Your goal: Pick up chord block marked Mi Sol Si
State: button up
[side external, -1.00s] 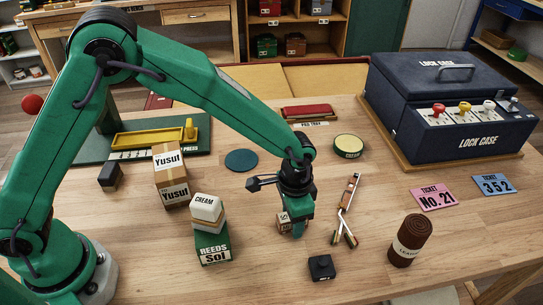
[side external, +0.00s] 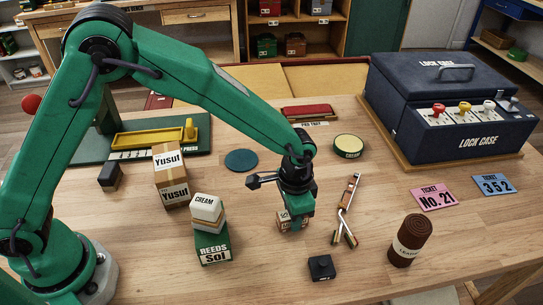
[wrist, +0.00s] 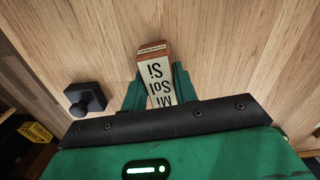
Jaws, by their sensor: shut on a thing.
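The chord block marked Mi Sol Si (wrist: 155,72) is a cream-faced block with brown wooden sides. In the wrist view it sits between the two green fingers of my gripper (wrist: 158,88), with its lettering upside down. My gripper (side external: 295,222) is shut on it. In the side view the block (side external: 284,220) is partly hidden behind a finger, low at the table's middle. I cannot tell whether it touches the table.
A black knobbed piece (side external: 321,267) stands close in front. A jointed stick (side external: 347,210) lies to the right, near a brown roll (side external: 409,240). The Reeds Sol box (side external: 212,246), with a Cream block (side external: 207,207) above it, stands left. The lock case (side external: 445,105) is at back right.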

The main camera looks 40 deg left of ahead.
jog(key=shift+r, duration=0.45)
notch_tip(320, 180, up, 2)
jog(key=shift+r, duration=0.2)
jog(key=s+d+r, duration=0.5)
jog(key=s+r, duration=0.2)
jog(key=s, duration=0.3)
jog(key=shift+s, duration=0.3)
jog(key=shift+w, duration=0.1)
